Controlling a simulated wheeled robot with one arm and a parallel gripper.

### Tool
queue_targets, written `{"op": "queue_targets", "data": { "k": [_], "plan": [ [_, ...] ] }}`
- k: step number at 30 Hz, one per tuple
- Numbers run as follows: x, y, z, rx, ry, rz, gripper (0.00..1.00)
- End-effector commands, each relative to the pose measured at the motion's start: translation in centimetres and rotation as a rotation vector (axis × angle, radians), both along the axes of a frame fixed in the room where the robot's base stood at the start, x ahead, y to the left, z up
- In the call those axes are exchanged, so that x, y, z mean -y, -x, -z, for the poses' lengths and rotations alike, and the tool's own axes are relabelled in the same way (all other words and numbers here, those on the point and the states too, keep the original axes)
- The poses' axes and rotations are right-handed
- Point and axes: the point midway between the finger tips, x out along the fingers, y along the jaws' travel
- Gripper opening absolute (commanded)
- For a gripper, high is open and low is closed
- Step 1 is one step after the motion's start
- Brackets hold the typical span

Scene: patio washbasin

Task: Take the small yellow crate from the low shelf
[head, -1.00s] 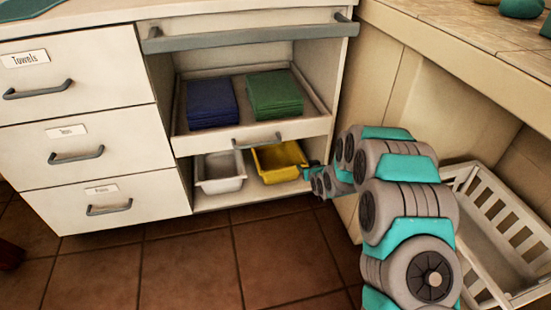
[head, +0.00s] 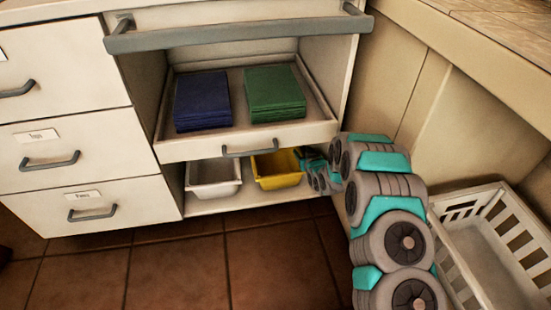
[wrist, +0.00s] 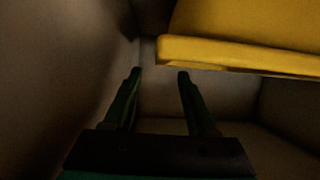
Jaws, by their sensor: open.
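The small yellow crate (head: 277,170) sits on the low shelf (head: 240,198), below the pull-out tray, near the right side of the compartment. In the wrist view the crate (wrist: 240,45) fills the upper right, with its rim facing me. My gripper (wrist: 157,75) is open and empty, with its two fingers apart. The right finger is near the crate's rim corner; I cannot tell whether they touch. In the head view my gripper (head: 305,158) is at the right end of the shelf beside the crate, partly hidden by my arm.
A white-grey crate (head: 213,178) stands left of the yellow one. Above is a pull-out tray (head: 190,150) with blue towels (head: 203,100) and green towels (head: 273,95). Drawers (head: 85,170) stand left. A white slatted basket (head: 495,240) is on the floor at right. The compartment wall (wrist: 60,70) is close.

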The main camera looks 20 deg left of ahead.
Motion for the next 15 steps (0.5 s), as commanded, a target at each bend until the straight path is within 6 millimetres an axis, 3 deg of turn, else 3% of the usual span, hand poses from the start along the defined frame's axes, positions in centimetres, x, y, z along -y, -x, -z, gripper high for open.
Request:
{"op": "queue_targets", "data": {
  "k": [15],
  "plan": [
    [-2.2, -3.0, 2.4, 0.001, 0.0, -0.001, 0.58]
  ]
}}
